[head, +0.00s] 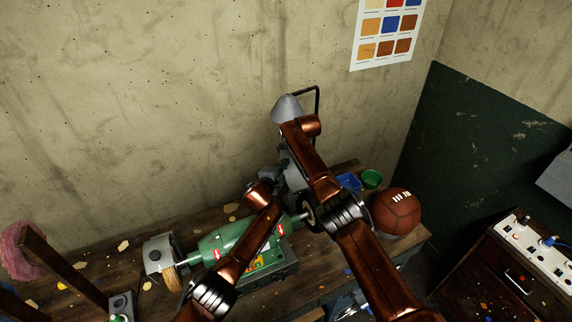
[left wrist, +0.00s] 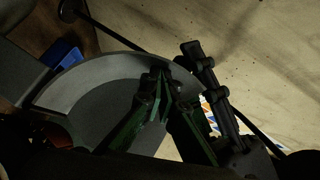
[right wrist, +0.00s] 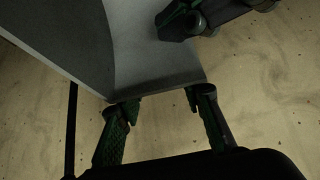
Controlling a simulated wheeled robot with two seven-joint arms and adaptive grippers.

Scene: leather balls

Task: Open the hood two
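A grey metal hood (head: 288,108) rises at the back of the bench, behind the right end of a green two-ended machine (head: 232,242). A second grey hood (head: 158,250) is at the machine's left end. My left gripper (head: 272,174) is by the raised hood. In the left wrist view its fingertips (left wrist: 162,80) meet in front of the round grey hood, near its rim; I cannot tell whether they pinch it. In the right wrist view my right gripper (right wrist: 162,106) is open, its fingers apart at the hood's lower edge. In the head view my right arm hides it.
A brown leather ball (head: 397,211), a green bowl (head: 371,179) and a blue container (head: 349,182) are on the bench at right. A thin black rod (head: 317,100) stands beside the raised hood. The concrete wall (head: 180,100) is close behind.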

